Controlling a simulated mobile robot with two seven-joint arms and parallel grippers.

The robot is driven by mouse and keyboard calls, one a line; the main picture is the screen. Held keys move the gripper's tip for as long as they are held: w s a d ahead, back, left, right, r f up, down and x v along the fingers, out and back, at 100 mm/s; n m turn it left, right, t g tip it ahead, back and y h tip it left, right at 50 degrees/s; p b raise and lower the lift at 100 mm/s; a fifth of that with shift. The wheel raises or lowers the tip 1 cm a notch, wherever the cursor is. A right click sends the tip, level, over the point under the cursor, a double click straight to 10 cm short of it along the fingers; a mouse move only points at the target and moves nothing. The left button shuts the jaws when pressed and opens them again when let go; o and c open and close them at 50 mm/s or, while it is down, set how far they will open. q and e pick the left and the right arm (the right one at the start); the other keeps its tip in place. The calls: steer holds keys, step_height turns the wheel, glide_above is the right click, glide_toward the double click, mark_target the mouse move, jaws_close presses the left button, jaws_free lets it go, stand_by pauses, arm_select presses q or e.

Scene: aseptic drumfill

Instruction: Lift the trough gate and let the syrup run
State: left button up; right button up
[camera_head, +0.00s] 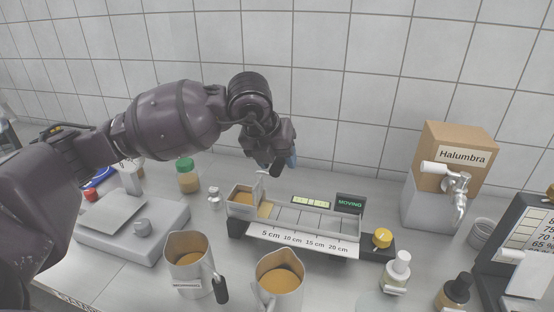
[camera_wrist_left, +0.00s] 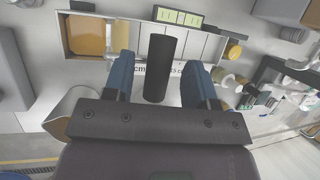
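The trough (camera_head: 305,216) is a long clear-topped channel with a centimetre scale along its front. Its left box holds amber syrup (camera_head: 242,198), also seen in the left wrist view (camera_wrist_left: 86,36). A paler tan patch of syrup (camera_head: 265,210) lies in the channel just right of the box. A thin pale gate piece (camera_head: 261,173) stands up at the box's right end. My left gripper (camera_head: 283,163) is above the trough, near the gate. In the left wrist view its blue fingers (camera_wrist_left: 159,85) are apart, with a black cylindrical handle (camera_wrist_left: 160,66) between them and gaps showing beside it.
A display (camera_head: 350,203) behind the trough reads MOVING. Two metal jugs of syrup (camera_head: 187,252) (camera_head: 279,282) stand in front. A scale (camera_head: 122,232) is at left, a yellow knob (camera_head: 382,237) at right. Small bottles (camera_head: 397,272) and a Halumbra box (camera_head: 455,150) with tap are further right.

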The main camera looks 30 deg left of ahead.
arm_select(q)
steer(key=p+v, duration=0.1)
steer(key=v, duration=0.9)
steer(key=shift+r, duration=0.3)
steer(key=shift+s, duration=0.2)
